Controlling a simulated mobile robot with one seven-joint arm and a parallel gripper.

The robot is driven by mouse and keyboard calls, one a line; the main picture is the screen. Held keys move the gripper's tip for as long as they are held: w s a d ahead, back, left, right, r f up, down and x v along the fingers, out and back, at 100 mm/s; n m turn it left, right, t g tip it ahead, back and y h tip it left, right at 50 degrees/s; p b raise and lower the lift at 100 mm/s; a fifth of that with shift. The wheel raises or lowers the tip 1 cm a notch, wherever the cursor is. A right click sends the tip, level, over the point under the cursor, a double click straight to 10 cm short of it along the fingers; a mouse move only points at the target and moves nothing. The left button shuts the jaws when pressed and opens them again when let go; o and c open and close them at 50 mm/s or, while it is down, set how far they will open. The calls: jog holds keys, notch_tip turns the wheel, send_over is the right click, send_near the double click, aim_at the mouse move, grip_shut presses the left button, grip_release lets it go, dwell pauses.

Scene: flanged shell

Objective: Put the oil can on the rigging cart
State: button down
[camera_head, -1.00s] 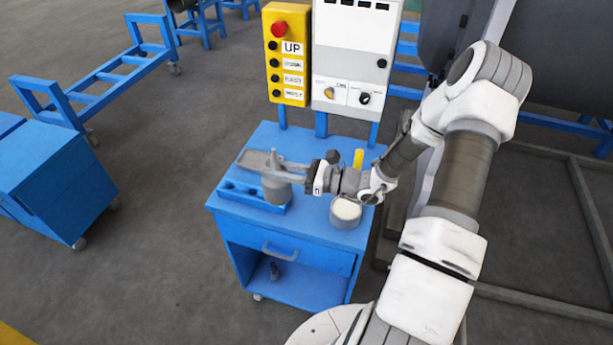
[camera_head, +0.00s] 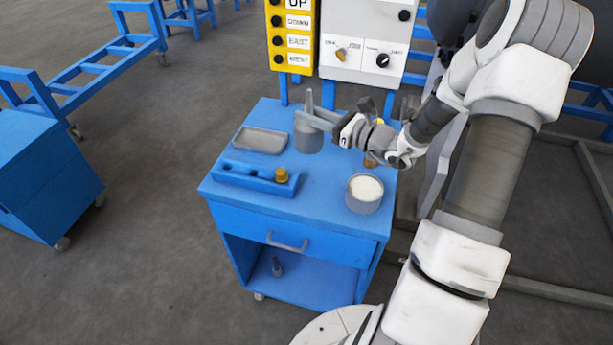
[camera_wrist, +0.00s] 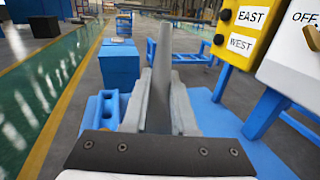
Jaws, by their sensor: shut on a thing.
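A grey oil can (camera_head: 308,137) with a tall tapered spout is held in my gripper (camera_head: 318,118), above the back of a blue drawer cart (camera_head: 300,215). In the wrist view the can's spout (camera_wrist: 161,75) rises upright between the fingers of my gripper (camera_wrist: 160,112), which are shut on it. The lower body of the can is hidden there. Another blue cart or cabinet (camera_head: 30,175) on casters stands at the left of the head view. I cannot tell by any label which one is the rigging cart.
The drawer cart's top holds a grey tray (camera_head: 260,140), a blue holder (camera_head: 250,178) with a brass-coloured piece at its right end, and a round tin (camera_head: 364,195). A yellow pendant (camera_head: 291,40) and white control box (camera_head: 365,40) stand behind. Open floor (camera_head: 140,200) separates the two carts.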

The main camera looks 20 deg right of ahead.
jog(key=shift+w+d+f+m+t+h+b, duration=0.15)
jog(key=shift+w+d+m+t+h+b, duration=0.35)
jog(key=shift+b, duration=1)
jog(key=shift+w+d+f+m+t+h+b, duration=0.15)
jog(key=shift+w+d+m+h+b, duration=0.35)
jog(key=shift+b, duration=0.95)
jog(key=shift+m+t+h, duration=0.4)
jog(key=shift+t+h, duration=0.15)
jog(key=shift+h, duration=0.35)
jog(key=f+b, duration=0.2)
jog(key=d+f+b, duration=0.1)
jog(key=f+b, duration=0.2)
jog(key=d+f+b, duration=0.1)
jog(key=f+b, duration=0.2)
jog(key=shift+f, duration=0.2)
jog(key=c, duration=0.7)
grip_release()
jog(key=shift+r, duration=0.1)
